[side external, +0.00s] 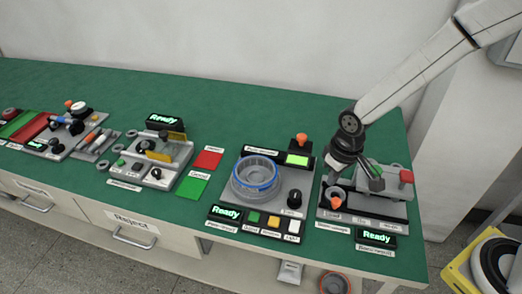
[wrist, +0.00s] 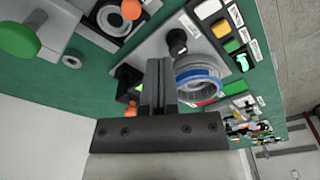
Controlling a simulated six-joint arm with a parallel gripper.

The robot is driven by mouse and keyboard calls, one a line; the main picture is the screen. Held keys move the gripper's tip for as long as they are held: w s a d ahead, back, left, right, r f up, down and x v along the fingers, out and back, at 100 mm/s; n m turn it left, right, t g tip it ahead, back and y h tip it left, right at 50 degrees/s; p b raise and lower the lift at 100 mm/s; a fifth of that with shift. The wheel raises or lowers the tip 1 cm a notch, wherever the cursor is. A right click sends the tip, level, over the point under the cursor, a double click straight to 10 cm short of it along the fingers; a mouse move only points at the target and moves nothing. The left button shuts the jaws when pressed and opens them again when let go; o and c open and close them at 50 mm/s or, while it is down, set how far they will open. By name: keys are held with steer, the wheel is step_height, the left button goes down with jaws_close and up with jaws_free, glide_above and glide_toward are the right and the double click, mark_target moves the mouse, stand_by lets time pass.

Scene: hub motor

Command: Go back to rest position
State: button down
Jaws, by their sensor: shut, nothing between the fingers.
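My gripper (side external: 335,168) hangs over the left side of the rightmost station (side external: 362,208) in the side view. In the wrist view its two dark fingers (wrist: 157,66) are together, with nothing seen between them. The round grey hub motor part with a blue ring (side external: 255,174) sits on the station to the left of my gripper; the wrist view shows it (wrist: 198,80) beside the fingers. My gripper appears apart from it. The exact fingertip height is hard to tell.
The rightmost station has upright red and green knobs close to my gripper. An orange-topped post (side external: 301,140) stands to its left. Red (side external: 207,159) and green (side external: 191,188) pads and more stations lie farther left. The green tabletop (side external: 230,105) is clear along the back.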

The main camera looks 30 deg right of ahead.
steer(key=s+d+r+m+t, duration=0.1)
steer(key=s+d+r, duration=0.4)
steer(key=s+d, duration=0.2)
steer(key=shift+s+d+r+m, duration=0.15)
steer(key=shift+s+d+m, duration=0.25)
steer(key=shift+d, duration=0.35)
